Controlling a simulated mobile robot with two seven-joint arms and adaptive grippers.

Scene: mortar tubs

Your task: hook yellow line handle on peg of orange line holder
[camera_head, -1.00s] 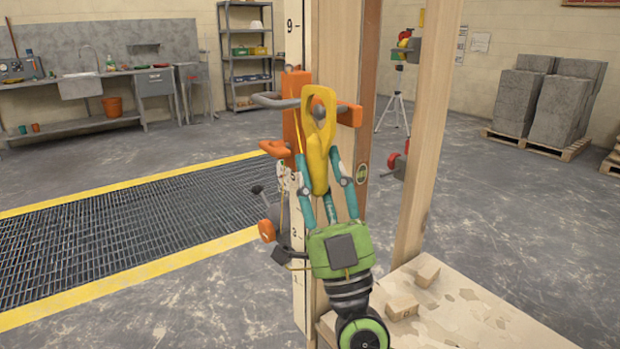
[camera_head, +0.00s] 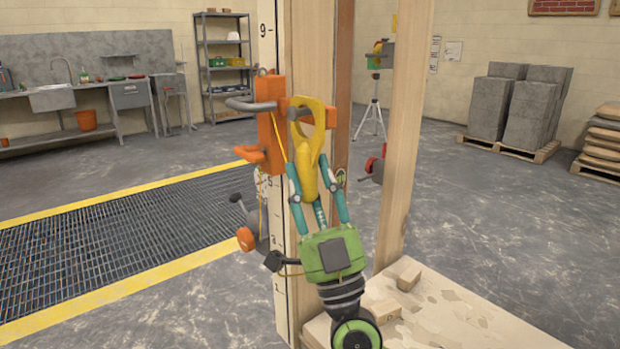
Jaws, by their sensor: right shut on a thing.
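The yellow line handle (camera_head: 309,172) is upright, with its ring end on top. My right gripper (camera_head: 316,182), with a green body and teal fingers, is shut on its lower grip from below. The orange line holder (camera_head: 267,143) is fixed on the upright white staff, just left of the handle. Its grey peg (camera_head: 249,106) crosses the holder's upper part and has a bent left end. The ring overlaps the holder's right arm in the picture. I cannot tell whether the peg passes through the ring. My left gripper is not in view.
A numbered white staff (camera_head: 280,290) and wooden posts (camera_head: 403,130) stand close around the handle. An orange reel (camera_head: 246,239) with a dark crank is low on the left. A board (camera_head: 450,310) with small wood blocks lies at front right. The floor grating (camera_head: 120,240) is clear.

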